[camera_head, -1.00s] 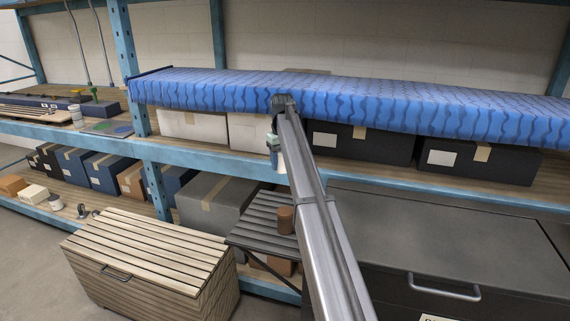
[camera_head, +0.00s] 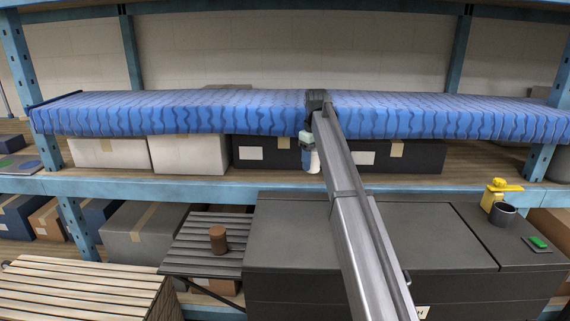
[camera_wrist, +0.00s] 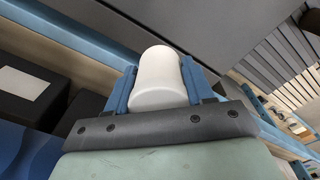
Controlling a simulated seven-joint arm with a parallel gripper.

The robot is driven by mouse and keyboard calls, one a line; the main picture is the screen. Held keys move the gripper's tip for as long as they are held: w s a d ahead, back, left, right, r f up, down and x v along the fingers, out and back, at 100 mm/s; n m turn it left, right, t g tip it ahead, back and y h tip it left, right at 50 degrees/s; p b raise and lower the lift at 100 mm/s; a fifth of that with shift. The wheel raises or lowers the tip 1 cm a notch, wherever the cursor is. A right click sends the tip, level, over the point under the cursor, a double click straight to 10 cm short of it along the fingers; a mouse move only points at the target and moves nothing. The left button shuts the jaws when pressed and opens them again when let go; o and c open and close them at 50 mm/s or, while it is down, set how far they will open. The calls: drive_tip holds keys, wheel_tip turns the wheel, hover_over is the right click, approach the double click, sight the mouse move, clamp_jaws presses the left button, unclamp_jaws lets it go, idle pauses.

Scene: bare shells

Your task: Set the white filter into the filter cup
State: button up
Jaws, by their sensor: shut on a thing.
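The white filter (camera_wrist: 157,78) is a smooth white cylinder. My gripper (camera_wrist: 160,92) is shut on it, with a blue finger on each side. In the head view my gripper (camera_head: 310,153) hangs at the end of the arm in front of the blue-covered shelf, and the white filter (camera_head: 314,164) shows small below it. A dark grey round cup (camera_head: 503,213), which looks like the filter cup, stands on the dark chest at the right, well apart from my gripper. I cannot see inside it.
A yellow fixture (camera_head: 497,192) stands right behind the cup, and a green-topped pad (camera_head: 538,242) lies to its right. The dark chest top (camera_head: 400,225) is otherwise mostly clear. A brown cylinder (camera_head: 218,238) stands on a slatted table (camera_head: 200,259). Boxes (camera_head: 190,153) line the shelf.

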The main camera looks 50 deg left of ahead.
drive_tip(key=w+d, duration=2.3)
drive_tip(key=d, duration=0.2)
drive_tip(key=w+d, duration=0.7)
drive_tip(key=d, duration=0.7)
drive_tip(key=w+d, duration=0.7)
drive_tip(key=d, duration=0.7)
drive_tip(key=shift+n, duration=0.3)
drive_tip(key=shift+w+a+f, duration=0.1)
drive_tip(key=shift+f, duration=1.4)
drive_tip(key=shift+w+a+f, duration=0.1)
drive_tip(key=shift+f, duration=1.35)
drive_tip(key=shift+f, duration=0.95)
